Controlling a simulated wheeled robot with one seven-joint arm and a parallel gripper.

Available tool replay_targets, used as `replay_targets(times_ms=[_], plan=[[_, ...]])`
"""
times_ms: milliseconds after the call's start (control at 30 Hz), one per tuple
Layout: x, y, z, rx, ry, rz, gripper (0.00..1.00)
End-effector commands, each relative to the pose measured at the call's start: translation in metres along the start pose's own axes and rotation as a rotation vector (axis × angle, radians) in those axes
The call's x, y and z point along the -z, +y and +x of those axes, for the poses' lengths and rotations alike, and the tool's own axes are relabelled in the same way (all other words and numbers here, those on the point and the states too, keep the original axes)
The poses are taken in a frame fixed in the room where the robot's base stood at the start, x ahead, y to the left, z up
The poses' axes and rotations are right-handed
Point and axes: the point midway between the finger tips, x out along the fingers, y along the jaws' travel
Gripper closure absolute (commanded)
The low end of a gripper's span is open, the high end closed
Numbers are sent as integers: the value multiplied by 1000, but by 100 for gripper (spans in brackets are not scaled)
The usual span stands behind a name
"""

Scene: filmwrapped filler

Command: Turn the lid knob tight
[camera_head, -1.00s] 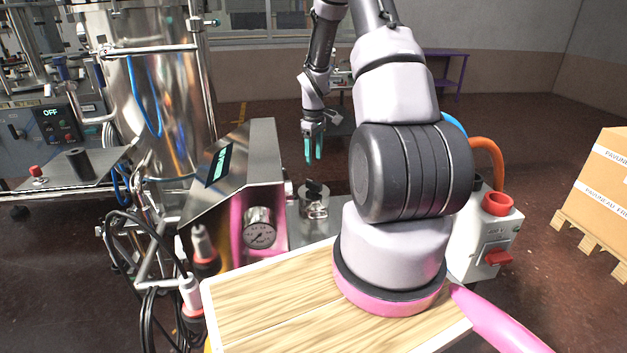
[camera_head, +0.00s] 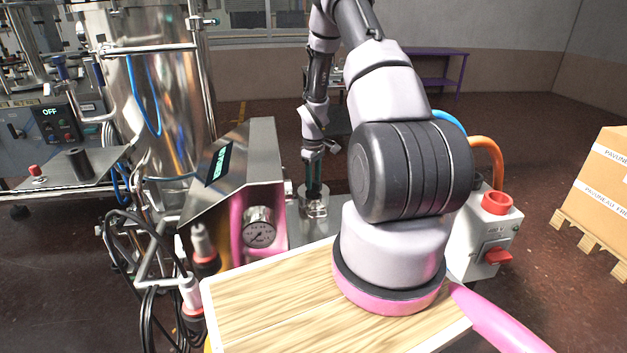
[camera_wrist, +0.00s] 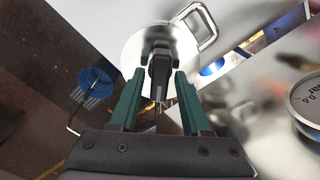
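The lid knob (camera_head: 314,190) is a black grip on top of a small round steel vessel (camera_head: 314,208), right of the console. In the wrist view the knob (camera_wrist: 160,78) is a dark bar above the bright round lid (camera_wrist: 131,50). My gripper (camera_head: 313,178) points down at the knob from above. In the wrist view its two teal fingers (camera_wrist: 161,76) are on either side of the knob, with a visible gap at each side. It is open and holds nothing. How far the fingertips reach down the knob is hard to tell.
A steel console (camera_head: 240,180) with a display and a pressure gauge (camera_head: 259,228) stands close left of the vessel. A curved metal handle (camera_wrist: 205,22) is beside the lid. A wooden top (camera_head: 270,310) is in front. A switch box (camera_head: 488,240) is at the right.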

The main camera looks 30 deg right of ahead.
Motion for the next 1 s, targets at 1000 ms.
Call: replay_targets(times_ms=[1000], plan=[[0, 0, 0, 0, -1, 433, 100]])
